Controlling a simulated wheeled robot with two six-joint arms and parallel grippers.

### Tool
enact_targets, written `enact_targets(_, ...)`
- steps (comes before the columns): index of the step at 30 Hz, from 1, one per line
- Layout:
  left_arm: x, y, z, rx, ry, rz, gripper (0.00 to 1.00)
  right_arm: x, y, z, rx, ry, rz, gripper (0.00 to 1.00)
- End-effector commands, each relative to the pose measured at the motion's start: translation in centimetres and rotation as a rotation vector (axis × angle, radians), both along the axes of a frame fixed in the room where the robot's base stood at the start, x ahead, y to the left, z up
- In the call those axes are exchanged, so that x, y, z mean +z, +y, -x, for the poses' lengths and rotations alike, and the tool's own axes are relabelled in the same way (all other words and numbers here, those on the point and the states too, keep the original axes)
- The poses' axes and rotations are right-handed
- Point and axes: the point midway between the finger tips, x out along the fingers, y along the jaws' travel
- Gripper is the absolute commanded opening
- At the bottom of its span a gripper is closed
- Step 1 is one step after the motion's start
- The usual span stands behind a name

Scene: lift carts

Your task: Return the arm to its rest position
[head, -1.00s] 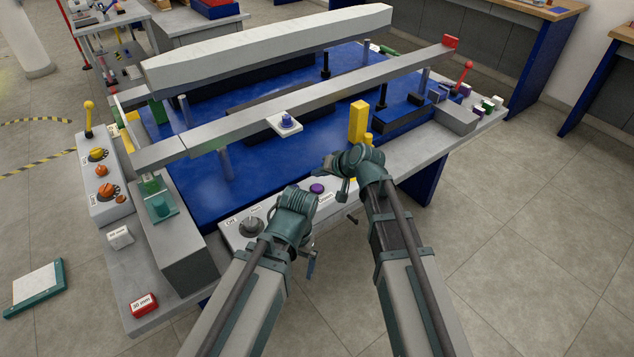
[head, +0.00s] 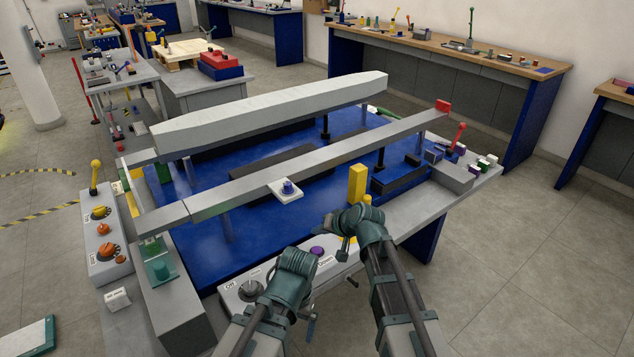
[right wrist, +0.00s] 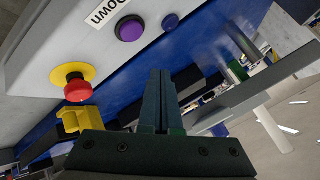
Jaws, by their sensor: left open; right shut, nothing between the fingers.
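In the head view my right gripper (head: 334,226) is over the front edge of the bench, near the yellow post. In the right wrist view its two fingers (right wrist: 160,98) are together with nothing between them. My left gripper (head: 311,326) hangs lower, in front of the bench's front panel. It is open and empty, and small and partly hidden by its wrist. Neither gripper visibly holds anything.
The blue-topped bench (head: 235,240) carries a long grey bar (head: 330,160) and a thick pale beam (head: 270,112). A yellow post (head: 357,184) stands near my right wrist. A red button (right wrist: 77,90) is close to the right fingers. Open floor (head: 530,260) lies to the right.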

Motion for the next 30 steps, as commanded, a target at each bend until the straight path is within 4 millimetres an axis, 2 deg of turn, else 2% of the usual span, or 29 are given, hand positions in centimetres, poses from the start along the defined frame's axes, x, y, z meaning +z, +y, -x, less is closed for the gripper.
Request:
enact_targets(2,0.3,0.0,0.0,0.001,0.0,0.0,1.0,0.1,0.1,0.5,0.009,0.009,0.011,0.0)
enact_targets(5,1.6,0.0,0.0,0.001,0.0,0.0,1.0,0.1,0.7,3.7,0.067,0.061,0.081,0.0)
enact_targets(8,3.7,0.0,0.0,0.001,0.0,0.0,1.0,0.0,0.8,9.4,0.165,0.166,0.224,0.0)
enact_targets(9,4.5,0.0,0.0,0.001,0.0,0.0,1.0,0.0,0.4,11.9,0.204,0.214,0.292,0.0)
enact_targets(12,6.2,0.0,0.0,0.001,0.0,0.0,1.0,0.2,-1.1,17.3,0.277,0.328,0.452,0.0)
enact_targets(16,7.7,0.0,0.0,0.001,0.0,0.0,1.0,1.1,-3.4,22.5,0.329,0.444,0.618,0.0)
enact_targets(18,8.2,0.0,0.0,0.001,0.0,0.0,1.0,1.5,-4.4,24.2,0.341,0.487,0.68,0.0)
enact_targets(21,8.4,0.0,0.0,0.001,0.0,0.0,1.0,1.9,-5.2,25.5,0.35,0.522,0.729,0.0)
enact_targets(30,8.3,0.0,0.0,0.001,0.0,0.0,1.0,1.8,-5.5,25.8,0.351,0.534,0.745,0.0)
